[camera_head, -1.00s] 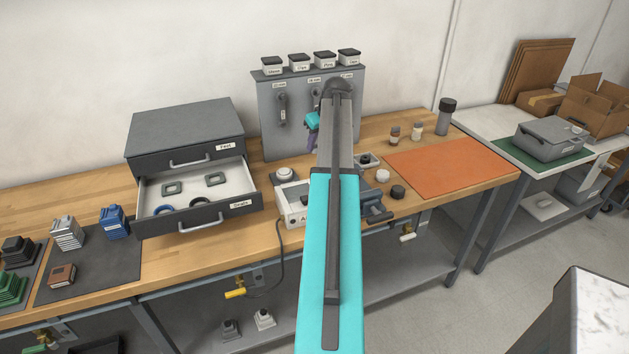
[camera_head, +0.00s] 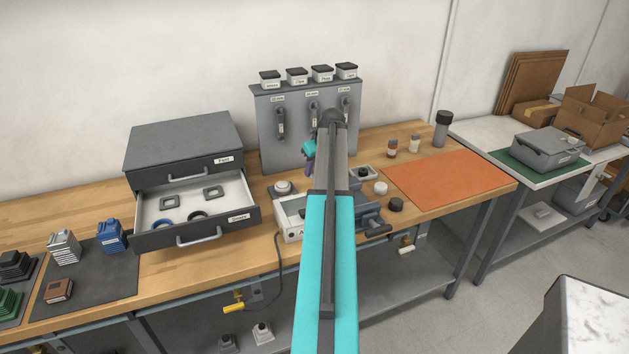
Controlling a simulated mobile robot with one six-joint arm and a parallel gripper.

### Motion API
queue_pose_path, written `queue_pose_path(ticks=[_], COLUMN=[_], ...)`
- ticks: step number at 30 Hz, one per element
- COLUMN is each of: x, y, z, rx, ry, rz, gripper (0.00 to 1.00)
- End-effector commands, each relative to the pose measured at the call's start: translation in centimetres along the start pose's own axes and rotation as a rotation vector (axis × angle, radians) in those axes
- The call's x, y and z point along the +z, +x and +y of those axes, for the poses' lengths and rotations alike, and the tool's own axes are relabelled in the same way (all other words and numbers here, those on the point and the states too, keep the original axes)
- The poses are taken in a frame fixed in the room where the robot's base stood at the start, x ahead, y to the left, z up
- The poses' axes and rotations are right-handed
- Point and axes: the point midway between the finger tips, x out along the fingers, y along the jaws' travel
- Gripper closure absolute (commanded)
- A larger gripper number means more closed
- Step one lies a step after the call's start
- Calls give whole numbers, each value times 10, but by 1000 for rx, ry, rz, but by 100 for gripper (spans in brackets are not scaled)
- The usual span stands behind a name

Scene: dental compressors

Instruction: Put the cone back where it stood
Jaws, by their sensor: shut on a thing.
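My gripper (camera_head: 309,167) is mostly hidden behind my own arm, in front of the grey tool panel (camera_head: 268,134) at the back of the bench. Only a small dark purplish part shows below the teal wrist piece. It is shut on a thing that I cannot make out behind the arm. I cannot pick out the cone for certain in this view. A white device (camera_head: 290,226) with a dark clamp-like part stands on the bench below the gripper, partly covered by the arm.
A grey drawer cabinet (camera_head: 184,142) has its lower drawer (camera_head: 235,207) pulled out, with several rings inside. An orange mat (camera_head: 440,180) lies clear to the right. Small jars and round pieces (camera_head: 396,204) stand near it. Metal and coloured blocks stand on dark mats at left.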

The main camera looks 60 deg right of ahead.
Motion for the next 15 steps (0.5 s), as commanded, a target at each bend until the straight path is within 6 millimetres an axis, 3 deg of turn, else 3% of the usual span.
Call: queue_pose_path(ticks=[6,15], x=[7,7], y=[14,16], z=[0,1], rx=[0,1], ry=[0,0], rz=[1,1], gripper=[100,100])
